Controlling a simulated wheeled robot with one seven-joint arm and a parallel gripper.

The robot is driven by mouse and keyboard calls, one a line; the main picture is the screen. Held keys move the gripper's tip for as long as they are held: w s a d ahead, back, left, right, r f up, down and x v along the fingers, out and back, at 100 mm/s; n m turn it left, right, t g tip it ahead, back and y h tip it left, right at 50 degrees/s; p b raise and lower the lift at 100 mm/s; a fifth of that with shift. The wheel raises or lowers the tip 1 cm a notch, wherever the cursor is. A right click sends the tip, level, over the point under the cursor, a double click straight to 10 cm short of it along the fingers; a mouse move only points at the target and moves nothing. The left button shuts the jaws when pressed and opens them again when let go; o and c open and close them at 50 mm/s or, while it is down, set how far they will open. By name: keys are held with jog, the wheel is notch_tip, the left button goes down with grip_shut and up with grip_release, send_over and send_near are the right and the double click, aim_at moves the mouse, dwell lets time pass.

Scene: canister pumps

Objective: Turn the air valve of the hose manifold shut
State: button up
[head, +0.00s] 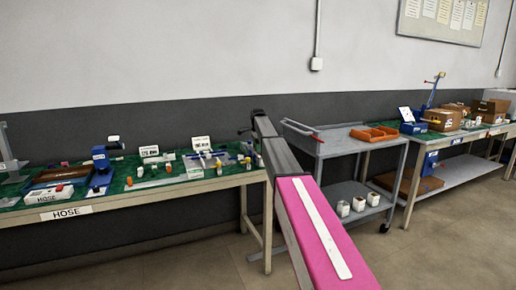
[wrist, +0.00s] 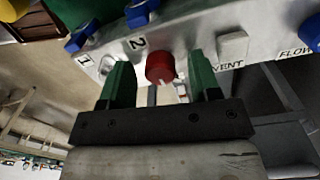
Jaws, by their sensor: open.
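In the wrist view, the hose manifold (wrist: 262,22) is a pale metal block across the top, tilted, with a row of knobs. A round red knob (wrist: 160,67) stands out from its face, with no readable label beside it. My gripper (wrist: 160,63) is open, with one green finger to the left of the red knob and one to the right. Gaps show between the knob and both fingers. Blue knobs sit by the marks 1 (wrist: 78,41) and 2 (wrist: 141,14). I cannot make out the manifold in the head view.
In the head view, the HOSE bench (head: 140,203) holds many small items. A grey cart (head: 335,146) stands to its right.

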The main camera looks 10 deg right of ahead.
jog(key=shift+c, duration=0.3)
jog(key=c, duration=0.9)
jog(key=shift+o, duration=0.2)
jog(key=shift+n, duration=0.4)
jog(key=n, duration=0.3)
jog(key=shift+n, duration=0.3)
jog(key=n, duration=0.4)
jog(key=shift+n, duration=0.3)
jog(key=n, duration=0.8)
jog(key=shift+r+n, duration=0.1)
jog(key=shift+n, duration=0.3)
